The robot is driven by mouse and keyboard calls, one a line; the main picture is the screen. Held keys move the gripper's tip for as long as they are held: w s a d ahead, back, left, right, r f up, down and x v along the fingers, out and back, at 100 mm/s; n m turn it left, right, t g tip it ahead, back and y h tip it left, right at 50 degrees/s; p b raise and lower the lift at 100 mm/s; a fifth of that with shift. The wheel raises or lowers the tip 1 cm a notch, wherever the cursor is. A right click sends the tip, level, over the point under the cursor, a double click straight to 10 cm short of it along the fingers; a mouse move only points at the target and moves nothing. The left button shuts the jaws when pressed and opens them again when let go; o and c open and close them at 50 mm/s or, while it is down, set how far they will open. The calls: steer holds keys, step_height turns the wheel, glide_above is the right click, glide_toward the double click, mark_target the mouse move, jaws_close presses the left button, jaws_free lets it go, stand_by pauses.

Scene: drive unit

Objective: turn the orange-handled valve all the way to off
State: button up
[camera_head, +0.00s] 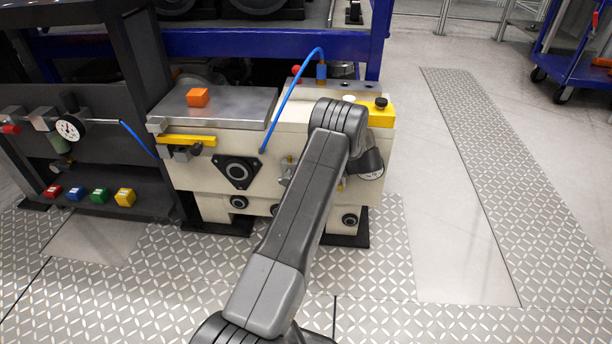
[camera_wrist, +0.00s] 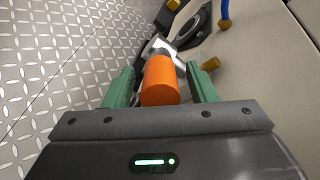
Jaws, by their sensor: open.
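The valve's orange handle (camera_wrist: 159,80) shows in the wrist view as a short cylinder on a silver metal valve body (camera_wrist: 157,47). My gripper (camera_wrist: 165,68) is open, with one green finger on each side of the handle. The handle lies between the fingers; I cannot tell whether either finger touches it. In the head view my arm covers the handle and my gripper. A small silver fitting (camera_head: 285,178) shows left of the arm on the cream drive unit (camera_head: 205,178).
An orange block (camera_head: 198,97) sits on the unit's metal top plate (camera_head: 237,104). A blue hose (camera_head: 291,88) arches above. A brass fitting (camera_wrist: 210,64) is close to the right finger. A dark rack (camera_head: 110,155) stands left; patterned floor (camera_head: 400,270) is clear at right.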

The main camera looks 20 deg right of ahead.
steer(key=p+v, duration=0.2)
steer(key=v, duration=1.1)
steer(key=shift+p, duration=0.35)
